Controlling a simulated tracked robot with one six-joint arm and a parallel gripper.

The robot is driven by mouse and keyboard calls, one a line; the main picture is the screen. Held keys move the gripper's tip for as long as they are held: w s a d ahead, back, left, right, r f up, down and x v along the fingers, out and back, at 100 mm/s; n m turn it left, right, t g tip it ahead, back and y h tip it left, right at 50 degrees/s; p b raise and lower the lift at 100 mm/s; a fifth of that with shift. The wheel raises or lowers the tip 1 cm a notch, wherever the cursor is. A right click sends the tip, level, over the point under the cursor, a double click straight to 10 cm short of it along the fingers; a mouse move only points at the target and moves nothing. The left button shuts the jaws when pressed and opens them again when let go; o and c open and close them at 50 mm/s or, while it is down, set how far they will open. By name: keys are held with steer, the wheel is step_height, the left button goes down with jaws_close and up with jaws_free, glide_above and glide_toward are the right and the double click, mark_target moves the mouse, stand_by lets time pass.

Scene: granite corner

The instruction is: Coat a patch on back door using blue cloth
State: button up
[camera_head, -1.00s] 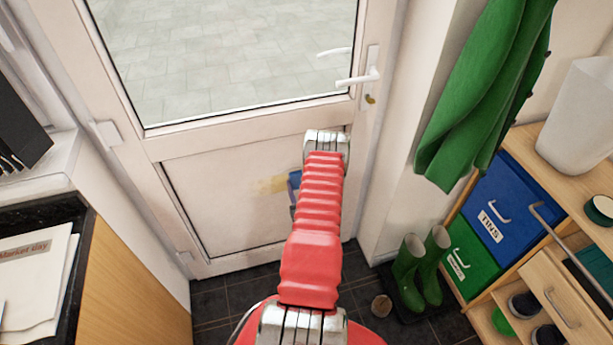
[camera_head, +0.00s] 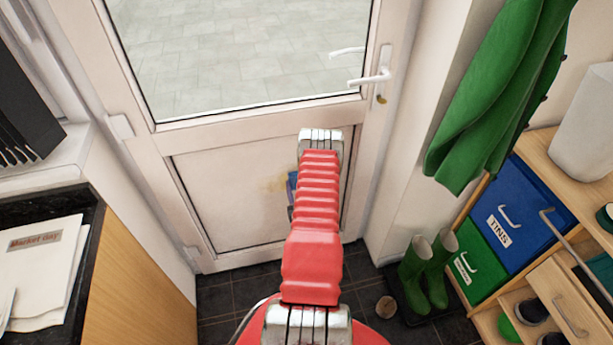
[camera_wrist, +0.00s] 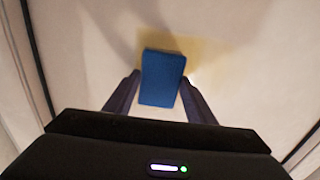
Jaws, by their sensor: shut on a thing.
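The back door (camera_head: 215,190) is white, with a glass upper pane and a flat lower panel. A yellowish patch (camera_head: 274,183) marks the lower panel; in the wrist view the patch (camera_wrist: 212,54) spreads right of and behind the blue cloth (camera_wrist: 162,75). My gripper (camera_wrist: 161,84) is shut on the cloth, a small blue block-like piece between its two dark fingers. The cloth is at the door panel, but I cannot tell whether it touches. In the head view my red arm hides most of the gripper, and only an edge of the cloth (camera_head: 292,182) shows.
A green coat (camera_head: 490,100) hangs right of the door. Green boots (camera_head: 425,270) stand on the dark floor below it, near a shelf unit with blue (camera_head: 517,212) and green (camera_head: 480,258) bins. A worktop with papers (camera_head: 45,270) is at left.

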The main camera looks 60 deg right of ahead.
steer(key=shift+w+a+r, duration=0.1)
steer(key=shift+w+a, duration=1.15)
steer(key=shift+w, duration=0.2)
steer(key=shift+w+a, duration=1.3)
steer(key=shift+a, duration=0.05)
steer(key=shift+w+a, duration=1.2)
steer(key=shift+w, duration=0.3)
steer(key=shift+w+a, duration=0.6)
steer(key=shift+w, duration=0.2)
steer(key=shift+w+a, duration=0.55)
steer(key=shift+w, duration=0.2)
